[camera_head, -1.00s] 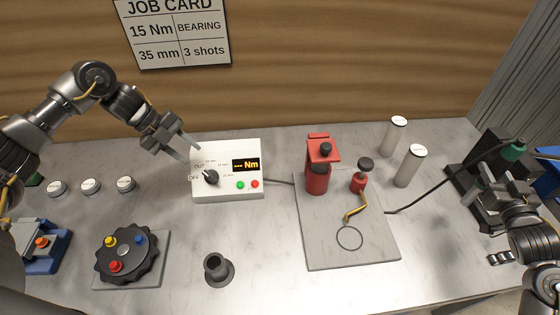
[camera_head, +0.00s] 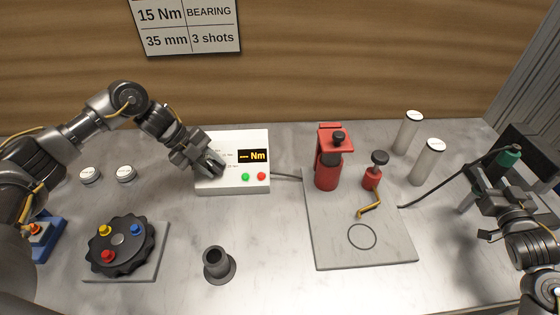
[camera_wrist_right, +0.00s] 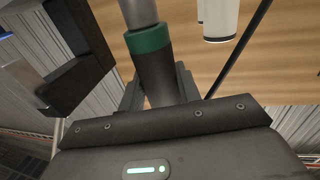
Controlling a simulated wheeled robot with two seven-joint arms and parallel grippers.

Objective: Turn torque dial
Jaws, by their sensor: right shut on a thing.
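The white control box (camera_head: 245,186) has an orange display reading "--- Nm", a green button (camera_head: 245,177) and a red button (camera_head: 262,176). My left gripper (camera_head: 212,168) is over the left part of the box, where the torque dial is. Its fingers cover the dial and most of its markings, so I cannot tell whether they grip it. My right gripper (camera_head: 492,193), at the far right, is shut on a dark tool with a green band (camera_head: 510,157). In the right wrist view the tool (camera_wrist_right: 149,40) stands between the fingers.
A wall card (camera_head: 187,28) reads 15 Nm, BEARING, 35 mm, 3 shots. A grey plate (camera_head: 325,240) carries a red press (camera_head: 328,170) and a red grease fitting tool (camera_head: 372,180). A black hub (camera_head: 123,262) and dark flanged sleeve (camera_head: 217,263) stand in front.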

